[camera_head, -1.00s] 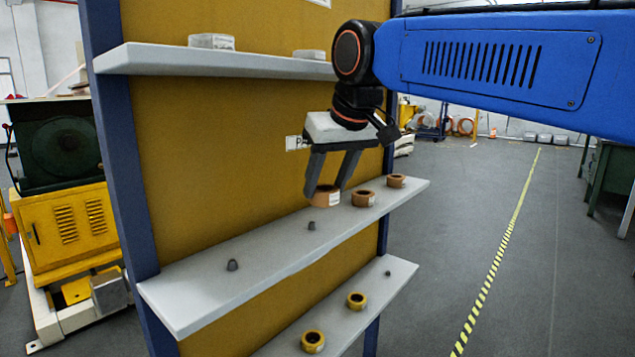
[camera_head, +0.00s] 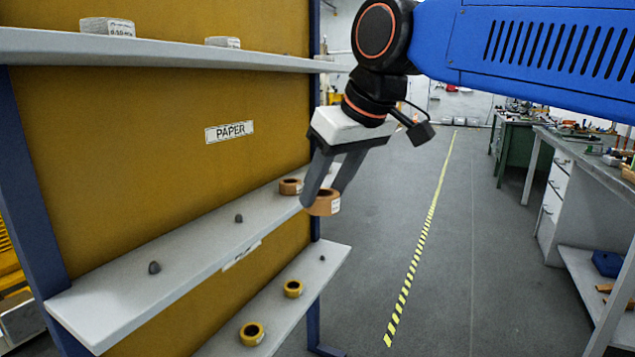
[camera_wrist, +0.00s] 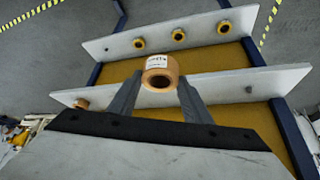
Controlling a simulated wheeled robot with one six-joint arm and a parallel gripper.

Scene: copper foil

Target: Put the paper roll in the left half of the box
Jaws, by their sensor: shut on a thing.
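My gripper (camera_head: 335,188) is shut on a brown paper roll (camera_head: 324,203) with a white label. It holds the roll in the air, off the right end of the middle shelf. In the wrist view the roll (camera_wrist: 160,72) sits between the fingertips of my gripper (camera_wrist: 158,80). One more brown roll (camera_head: 290,187) stands on the middle shelf behind the gripper. No box shows in these frames.
The shelf rack has a middle shelf (camera_head: 150,282) with small grey pegs and a "PAPER" sign (camera_head: 229,131) above. Yellow rolls (camera_head: 251,333) stand on the lower shelf. A white workbench (camera_head: 553,190) stands at right. The floor (camera_head: 470,270) between is clear.

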